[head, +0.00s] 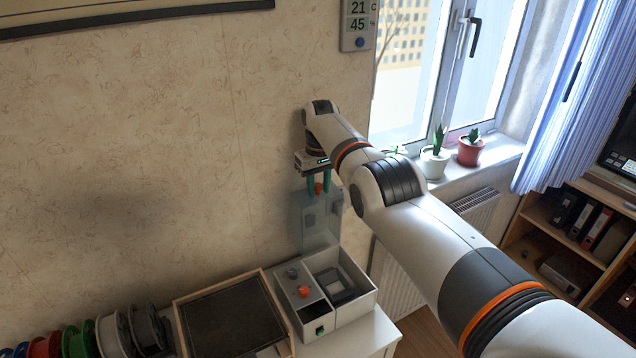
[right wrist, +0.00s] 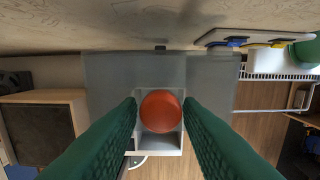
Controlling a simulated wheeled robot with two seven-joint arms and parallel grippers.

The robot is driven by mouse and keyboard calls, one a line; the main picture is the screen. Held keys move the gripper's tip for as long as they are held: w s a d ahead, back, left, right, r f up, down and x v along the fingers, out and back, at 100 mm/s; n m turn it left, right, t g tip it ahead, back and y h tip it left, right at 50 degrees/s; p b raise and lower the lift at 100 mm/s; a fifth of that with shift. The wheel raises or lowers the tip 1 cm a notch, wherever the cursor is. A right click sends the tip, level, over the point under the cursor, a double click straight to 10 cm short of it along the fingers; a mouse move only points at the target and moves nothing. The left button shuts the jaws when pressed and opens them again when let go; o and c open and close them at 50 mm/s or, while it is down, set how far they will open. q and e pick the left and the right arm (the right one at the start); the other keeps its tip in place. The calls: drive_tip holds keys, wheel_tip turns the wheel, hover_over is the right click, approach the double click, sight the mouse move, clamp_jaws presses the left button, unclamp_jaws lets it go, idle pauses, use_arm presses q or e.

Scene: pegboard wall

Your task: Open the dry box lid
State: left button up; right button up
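The dry box (head: 362,303) is a white box by the wall, its right compartment uncovered with a dark square item inside. Its translucent grey lid (head: 318,232) stands about upright at the back of the box. In the right wrist view the lid (right wrist: 212,75) is a grey see-through panel behind an orange-red round knob (right wrist: 160,111). My right gripper (head: 319,183) is up near the wall, its green fingers on both sides of the knob. In the right wrist view the gripper (right wrist: 160,105) looks closed on the knob. My left gripper is not in view.
A wooden-framed dark tray (head: 232,318) is left of the box, with several filament spools (head: 115,335) farther left. A control panel with an orange knob (head: 304,291) is beside the open compartment.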

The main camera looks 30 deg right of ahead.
drive_tip(key=shift+o, duration=0.8)
drive_tip(key=shift+w+r, duration=0.15)
drive_tip(key=shift+r, duration=0.35)
wheel_tip(320, 180, up, 3)
drive_tip(key=shift+f+p, duration=0.1)
drive_tip(key=shift+p, duration=0.8)
wheel_tip(320, 180, up, 8)
drive_tip(key=b, duration=0.2)
drive_tip(key=shift+s+r, duration=0.2)
drive_tip(key=shift+s, duration=0.1)
